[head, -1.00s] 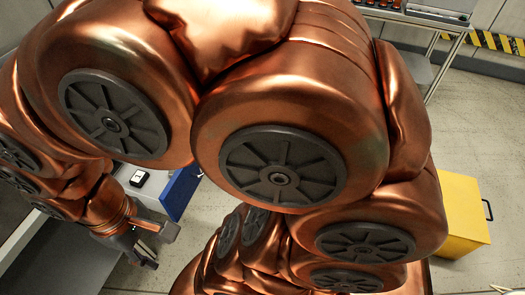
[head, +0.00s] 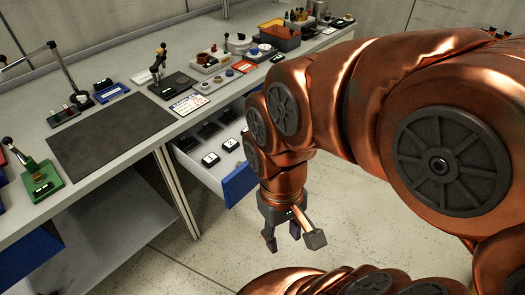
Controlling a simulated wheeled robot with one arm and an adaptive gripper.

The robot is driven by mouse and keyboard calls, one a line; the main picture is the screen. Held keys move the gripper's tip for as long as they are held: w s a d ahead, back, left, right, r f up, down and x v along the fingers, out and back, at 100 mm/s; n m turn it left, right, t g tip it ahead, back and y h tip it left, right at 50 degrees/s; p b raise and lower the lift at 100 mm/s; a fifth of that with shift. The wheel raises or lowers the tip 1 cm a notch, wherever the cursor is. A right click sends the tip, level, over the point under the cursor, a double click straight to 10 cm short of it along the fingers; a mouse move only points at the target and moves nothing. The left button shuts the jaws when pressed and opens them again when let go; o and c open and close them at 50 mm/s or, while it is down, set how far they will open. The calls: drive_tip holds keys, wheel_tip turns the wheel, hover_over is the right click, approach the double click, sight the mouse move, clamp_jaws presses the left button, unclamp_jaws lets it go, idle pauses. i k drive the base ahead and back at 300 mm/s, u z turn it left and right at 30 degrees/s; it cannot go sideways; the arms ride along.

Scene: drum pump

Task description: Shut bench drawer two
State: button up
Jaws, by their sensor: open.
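A bench drawer (head: 205,172) stands pulled out under the workbench, with pale walls and a blue front (head: 239,185). Several small dark items with white labels lie inside it. I cannot read a number on it. My gripper (head: 291,240) hangs just in front of the blue front, to its lower right in the head view, fingers down. It is open and empty, and a gap shows between it and the drawer front. My copper-coloured arm hides the drawer's right end.
The workbench top (head: 110,85) carries a dark mat (head: 108,130), a green-based tool (head: 41,178) and several small parts. Another blue front (head: 25,254) shows at lower left. A bench leg (head: 176,192) stands left of the drawer. The floor below is clear.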

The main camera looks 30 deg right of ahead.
sight(232, 185)
drive_tip(key=z, duration=0.3)
drive_tip(key=i, duration=0.7)
drive_tip(key=z, duration=1.05)
drive_tip(key=k, duration=0.65)
drive_tip(key=u, duration=1)
drive_tip(key=i, duration=0.5)
drive_tip(key=z, duration=0.05)
